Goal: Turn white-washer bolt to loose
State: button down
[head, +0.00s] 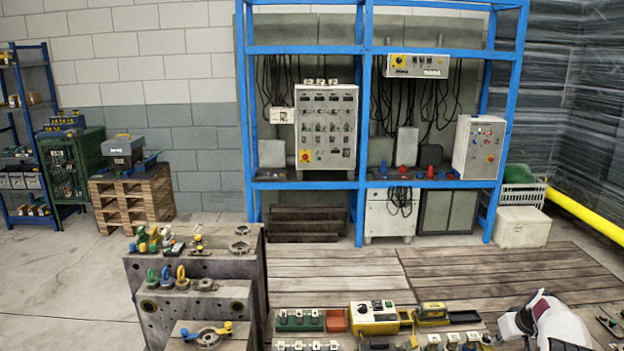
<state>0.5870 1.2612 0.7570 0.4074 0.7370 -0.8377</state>
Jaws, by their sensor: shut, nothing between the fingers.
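I cannot single out the white-washer bolt at this size. Small coloured bolts and fittings (153,240), green, yellow, blue and some whitish, stand on top of the back grey mould block (215,268) at the lower left. A lower step (205,303) in front bears green, blue and yellow eye-shaped pieces (167,278). The nearest block carries a round metal fitting (208,336) with yellow and blue ends. A white and dark part of my arm shows at the lower right, well apart from the blocks. My gripper is not visible.
A bench along the bottom holds a yellow and grey box (373,318), a green rack (300,320) and a red bin (336,320). Behind stand a blue shelf frame (362,120) with control cabinets and a wooden crate stack (133,200). Wooden floor boards (330,272) lie clear between.

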jog(key=shift+s+d, duration=0.1)
jog(key=shift+s, duration=0.1)
jog(key=shift+r, duration=0.1)
jog(key=shift+r, duration=2.9)
jog(key=a, duration=0.1)
jog(key=a+r, duration=0.1)
jog(key=shift+w+a, duration=0.15)
jog(key=shift+a, duration=0.15)
jog(key=shift+f, duration=0.1)
jog(key=shift+f, duration=3.4)
